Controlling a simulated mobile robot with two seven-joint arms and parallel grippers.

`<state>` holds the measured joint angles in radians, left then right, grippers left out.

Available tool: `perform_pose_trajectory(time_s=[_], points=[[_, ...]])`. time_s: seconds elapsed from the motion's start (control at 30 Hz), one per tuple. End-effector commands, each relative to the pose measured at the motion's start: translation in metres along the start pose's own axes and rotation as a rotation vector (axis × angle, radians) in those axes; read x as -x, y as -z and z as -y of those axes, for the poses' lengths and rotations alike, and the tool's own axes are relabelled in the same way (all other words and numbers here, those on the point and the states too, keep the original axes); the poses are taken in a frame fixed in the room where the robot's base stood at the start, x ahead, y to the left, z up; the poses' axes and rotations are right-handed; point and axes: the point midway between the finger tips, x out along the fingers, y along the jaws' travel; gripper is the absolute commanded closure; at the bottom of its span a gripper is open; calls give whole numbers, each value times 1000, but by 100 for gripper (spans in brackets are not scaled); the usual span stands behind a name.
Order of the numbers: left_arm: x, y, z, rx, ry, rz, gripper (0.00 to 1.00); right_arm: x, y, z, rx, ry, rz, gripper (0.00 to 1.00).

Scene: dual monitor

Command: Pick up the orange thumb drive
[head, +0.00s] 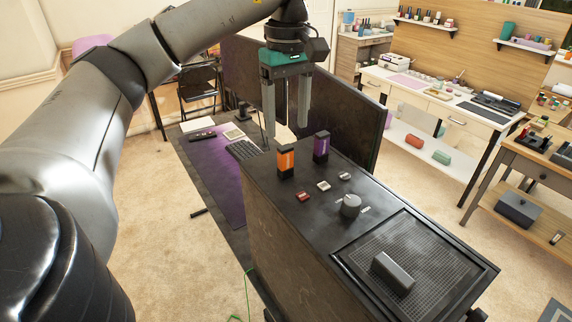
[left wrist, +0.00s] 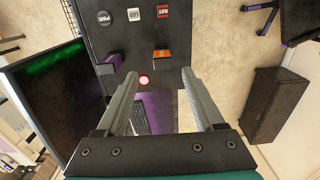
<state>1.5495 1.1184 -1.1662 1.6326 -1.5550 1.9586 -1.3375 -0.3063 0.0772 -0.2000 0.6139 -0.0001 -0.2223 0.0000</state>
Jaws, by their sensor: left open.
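The orange thumb drive (head: 286,163) stands upright, with a black lower part, on top of the black case near its back edge. It also shows in the left wrist view (left wrist: 162,56), just beyond the fingertips. A purple thumb drive (head: 321,147) stands upright to its right; in the left wrist view it (left wrist: 108,63) is left of the orange one. My left gripper (head: 287,125) points down with its fingers apart and empty, above and behind the orange drive, not touching it. In the left wrist view its fingers (left wrist: 160,75) are spread wide. My right gripper is out of view.
The case top (head: 265,183) also bears small buttons (head: 323,185), a knob (head: 350,205) and a mesh panel with a dark block (head: 393,273). Dark monitors (head: 345,115) stand close behind the drives. A keyboard (head: 242,150) lies on the desk beyond. Air above the case is free.

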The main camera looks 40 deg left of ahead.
Motion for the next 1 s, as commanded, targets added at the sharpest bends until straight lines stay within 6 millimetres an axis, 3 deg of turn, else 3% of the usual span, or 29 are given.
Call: perform_pose_trajectory(time_s=[0.27, 0.53, 0.83, 1.0], points=[[-19, 0, 2, 1, 0, -1, 30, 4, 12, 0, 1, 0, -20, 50], [-57, 0, 4, 1, -1, 0, 30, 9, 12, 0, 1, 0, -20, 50], [-63, 0, 4, 1, -3, 0, 30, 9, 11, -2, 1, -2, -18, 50], [-63, 0, 4, 1, -3, 0, 48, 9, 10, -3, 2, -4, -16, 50]])
